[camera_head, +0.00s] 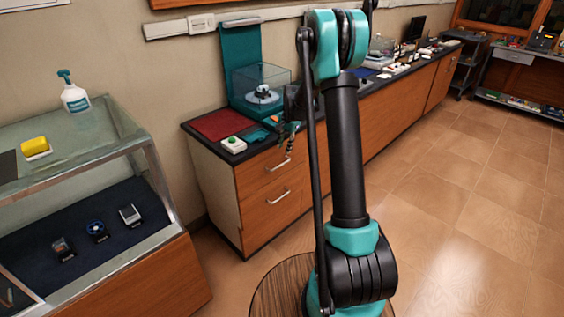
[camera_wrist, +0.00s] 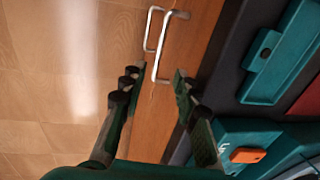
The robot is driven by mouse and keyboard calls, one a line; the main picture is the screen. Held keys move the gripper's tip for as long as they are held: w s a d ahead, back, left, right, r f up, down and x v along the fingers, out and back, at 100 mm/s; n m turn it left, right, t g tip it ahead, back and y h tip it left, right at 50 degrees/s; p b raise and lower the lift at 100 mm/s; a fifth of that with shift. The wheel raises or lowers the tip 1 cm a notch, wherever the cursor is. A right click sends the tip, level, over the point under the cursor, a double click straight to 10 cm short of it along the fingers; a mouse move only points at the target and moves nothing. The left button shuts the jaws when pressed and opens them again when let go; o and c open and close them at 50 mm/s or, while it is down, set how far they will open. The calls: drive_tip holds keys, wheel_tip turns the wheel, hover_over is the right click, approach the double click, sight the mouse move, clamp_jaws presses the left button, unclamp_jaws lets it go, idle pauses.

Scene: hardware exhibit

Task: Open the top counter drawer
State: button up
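The top counter drawer (camera_head: 255,173) has a wooden front with a silver bar handle (camera_head: 279,164) and looks shut. In the wrist view, the upper bar handle (camera_wrist: 170,42) lies nearer the dark countertop, and its near end sits in the gap between the fingertips. My gripper (camera_wrist: 156,80) is open, one finger on each side of that handle end, with no clear grip on it. In the head view, my gripper (camera_head: 289,137) is small and partly hidden at the counter's front edge, just above the top handle.
A lower drawer handle (camera_head: 278,197) sits below. The countertop holds a red mat (camera_head: 218,125), a white box with a green button (camera_head: 233,145) and a clear case (camera_head: 262,86). A glass display case (camera_head: 75,150) stands at left. The tiled floor (camera_head: 460,190) at right is clear.

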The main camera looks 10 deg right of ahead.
drive_tip(key=f, duration=0.3)
drive_tip(key=w+f, duration=0.1)
drive_tip(key=f, duration=0.2)
drive_tip(key=a+f, duration=0.1)
drive_tip(key=f, duration=0.2)
drive_tip(key=shift+w+f, duration=0.1)
drive_tip(key=shift+w, duration=0.1)
clamp_jaws()
